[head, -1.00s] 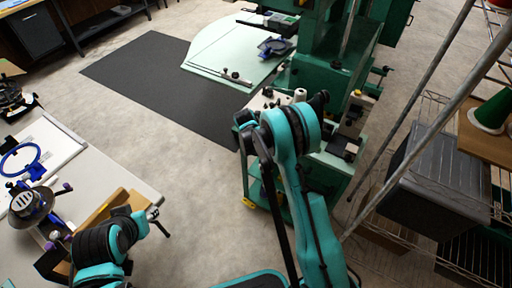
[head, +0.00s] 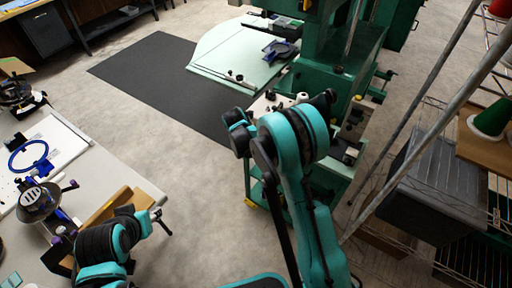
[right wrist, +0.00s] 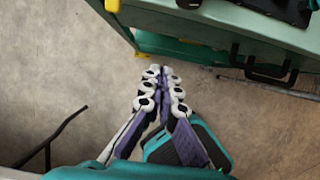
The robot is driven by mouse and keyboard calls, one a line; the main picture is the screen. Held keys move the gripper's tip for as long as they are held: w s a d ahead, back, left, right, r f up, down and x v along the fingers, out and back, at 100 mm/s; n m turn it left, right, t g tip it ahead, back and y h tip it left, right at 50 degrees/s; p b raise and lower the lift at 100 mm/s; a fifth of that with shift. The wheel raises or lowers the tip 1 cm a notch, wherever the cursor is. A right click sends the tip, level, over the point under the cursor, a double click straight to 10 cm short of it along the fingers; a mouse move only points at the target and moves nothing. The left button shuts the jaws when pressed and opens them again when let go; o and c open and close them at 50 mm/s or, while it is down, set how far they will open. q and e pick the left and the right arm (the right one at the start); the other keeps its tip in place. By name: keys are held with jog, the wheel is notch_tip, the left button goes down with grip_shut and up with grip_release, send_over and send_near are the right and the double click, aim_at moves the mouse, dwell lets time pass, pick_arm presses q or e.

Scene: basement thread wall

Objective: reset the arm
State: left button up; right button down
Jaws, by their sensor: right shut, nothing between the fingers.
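My right arm (head: 300,170) rises in the middle of the head view, folded at a teal and black joint in front of the green machine. Its gripper is hidden in the head view. In the right wrist view my right gripper (right wrist: 160,75) is shut and empty, its pale, purple-sided fingers pointing over bare floor beside a green cabinet (right wrist: 240,25). My left arm (head: 110,240) shows at the lower left of the head view by the pale table. Its gripper cannot be made out there.
A pale table (head: 130,180) with a blue ring (head: 28,156) and a wooden block (head: 108,208) stands at left. A wire shelf with a dark grey bin (head: 435,185) is at right. A dark mat (head: 160,80) lies on open floor.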

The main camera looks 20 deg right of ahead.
jog(key=shift+v, duration=1.5)
jog(key=s+r+m+t+y, duration=0.2)
jog(key=s+r+m, duration=1.15)
jog(key=r, duration=0.25)
jog(key=s+r+m+t+y, duration=0.1)
jog(key=s+m+t, duration=0.1)
jog(key=s+m, duration=1)
jog(key=shift+s+r, duration=0.25)
jog(key=shift+s, duration=1.3)
jog(key=shift+m, duration=0.25)
